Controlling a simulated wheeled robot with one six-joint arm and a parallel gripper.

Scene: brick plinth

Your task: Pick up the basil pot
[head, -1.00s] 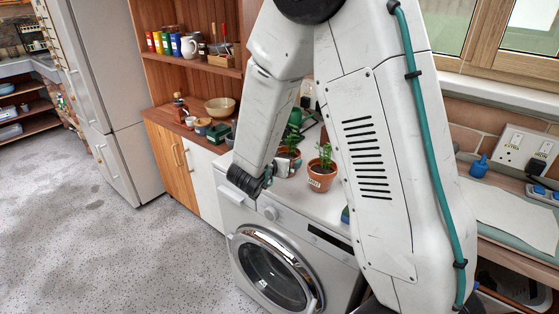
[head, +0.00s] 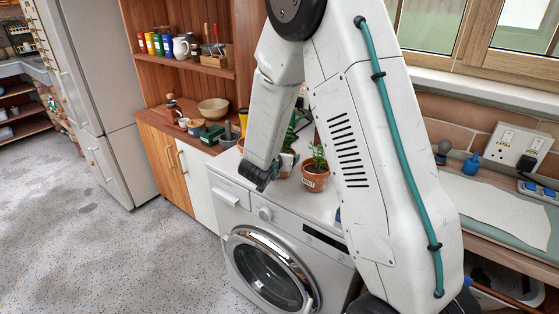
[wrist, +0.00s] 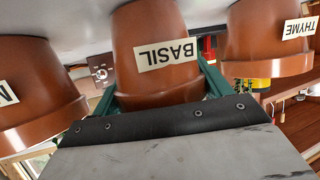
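The basil pot (wrist: 155,70) is a terracotta pot with a white BASIL label, in the middle of the wrist view, which looks upside down. The green fingers of my gripper (wrist: 160,92) reach along both sides of it, close to its rim. My gripper looks open around the pot; whether the fingers touch it is unclear. In the head view my gripper (head: 283,166) is at the pots on the washing machine top, and the arm partly hides the pot there.
The thyme pot (wrist: 268,45) stands close on one side, and another labelled pot (wrist: 38,90) on the other. In the head view a potted plant (head: 314,178) stands just right of my gripper. Bowls and small pots (head: 212,108) crowd the wooden cabinet to the left.

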